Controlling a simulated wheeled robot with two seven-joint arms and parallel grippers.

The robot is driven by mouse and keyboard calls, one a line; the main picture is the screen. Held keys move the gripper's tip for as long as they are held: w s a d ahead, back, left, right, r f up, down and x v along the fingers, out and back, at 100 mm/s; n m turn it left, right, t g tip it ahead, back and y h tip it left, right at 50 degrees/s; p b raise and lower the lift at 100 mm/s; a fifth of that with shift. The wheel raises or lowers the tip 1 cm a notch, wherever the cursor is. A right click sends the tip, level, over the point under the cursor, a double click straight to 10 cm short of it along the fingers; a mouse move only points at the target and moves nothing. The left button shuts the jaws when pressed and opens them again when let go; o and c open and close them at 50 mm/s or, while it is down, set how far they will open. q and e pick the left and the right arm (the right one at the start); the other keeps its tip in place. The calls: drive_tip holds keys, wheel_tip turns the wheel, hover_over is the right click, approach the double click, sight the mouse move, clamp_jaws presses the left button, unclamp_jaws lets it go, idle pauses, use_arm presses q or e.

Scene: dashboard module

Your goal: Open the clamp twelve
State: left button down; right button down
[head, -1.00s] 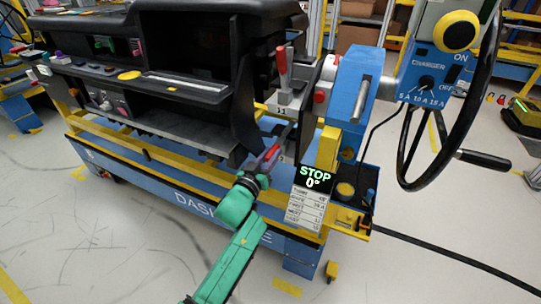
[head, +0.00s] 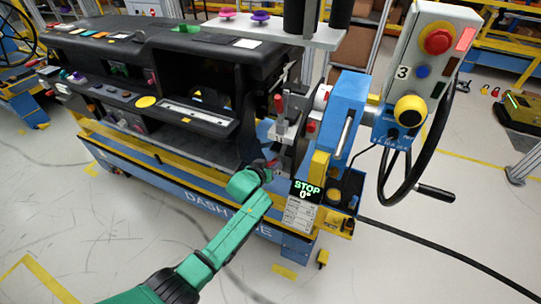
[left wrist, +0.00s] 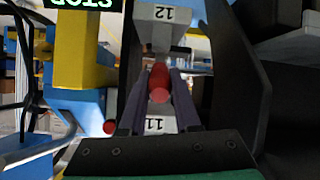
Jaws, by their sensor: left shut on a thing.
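Clamp twelve is marked by a grey block (left wrist: 163,14) labelled 12 at the top of the left wrist view. A red handle (left wrist: 160,82) lies between my left gripper's two dark fingers (left wrist: 160,74), which are shut on it. In the head view my left gripper (head: 271,163) is low at the right end of the dashboard, below clamp eleven (head: 284,130); clamp twelve is mostly hidden there. Clamp eleven's red handle (head: 279,104) stands upright. Its block labelled 11 (left wrist: 158,124) shows low in the left wrist view. My right gripper is not in view.
The black dashboard (head: 130,80) sits on a blue and yellow cart (head: 180,185). A blue post (head: 348,115) and a yellow block (head: 319,164) stand close right of my gripper, above a STOP display (head: 307,188). A handwheel (head: 388,185) is further right. The front floor is clear.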

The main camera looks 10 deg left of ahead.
use_arm(q)
drive_tip(key=shift+w+d+r+g+p, duration=0.1)
drive_tip(key=shift+w+r+g+p, duration=0.25)
drive_tip(key=shift+r+g+p, duration=0.4)
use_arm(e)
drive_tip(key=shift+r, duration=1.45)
use_arm(q)
drive_tip(key=shift+f, duration=0.15)
drive_tip(key=c, duration=0.6)
unclamp_jaws()
drive_tip(key=shift+f, duration=0.1)
drive_tip(key=shift+s+r, duration=0.2)
drive_tip(key=shift+s, duration=0.05)
drive_tip(key=p+v, duration=0.1)
drive_tip(key=v, duration=1.3)
drive_tip(key=shift+s+d, duration=0.1)
drive_tip(key=shift+d, duration=0.05)
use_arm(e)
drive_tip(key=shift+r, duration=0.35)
